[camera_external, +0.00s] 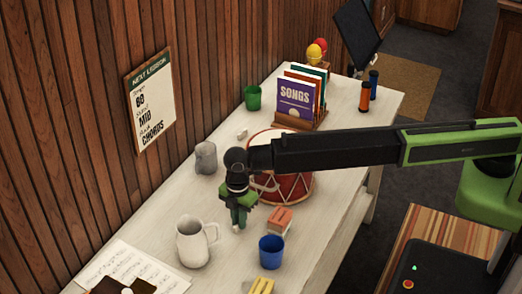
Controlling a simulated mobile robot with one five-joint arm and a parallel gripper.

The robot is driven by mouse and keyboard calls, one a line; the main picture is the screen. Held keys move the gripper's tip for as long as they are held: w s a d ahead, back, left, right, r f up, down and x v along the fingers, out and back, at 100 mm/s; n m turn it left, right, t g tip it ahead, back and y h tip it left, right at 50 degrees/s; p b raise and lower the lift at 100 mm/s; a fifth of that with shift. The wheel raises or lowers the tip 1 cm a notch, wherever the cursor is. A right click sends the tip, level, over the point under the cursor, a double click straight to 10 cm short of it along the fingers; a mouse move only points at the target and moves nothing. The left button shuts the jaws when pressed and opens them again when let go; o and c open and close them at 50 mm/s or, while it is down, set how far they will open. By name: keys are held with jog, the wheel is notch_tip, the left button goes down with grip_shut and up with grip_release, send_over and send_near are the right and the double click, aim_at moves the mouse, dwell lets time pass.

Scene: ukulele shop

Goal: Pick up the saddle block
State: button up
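My gripper (239,225) hangs pointing down over the white table, between a white mug and a small pinkish-orange block. The pinkish-orange block (280,219) lies on the table just right of my gripper, apart from it in the picture, with a paler side facing front. A small whitish block (243,134) lies farther back on the table. I cannot tell for sure which of these is the saddle block. My fingertips are small and dark here, and their gap does not show clearly. I see nothing held between them.
A red drum (293,188) sits behind, partly under my arm. Sheet music (125,266) lies front left.

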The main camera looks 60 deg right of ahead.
grip_shut()
notch_tip(320, 180, up, 10)
jog(key=p, duration=1)
dwell(0.3)
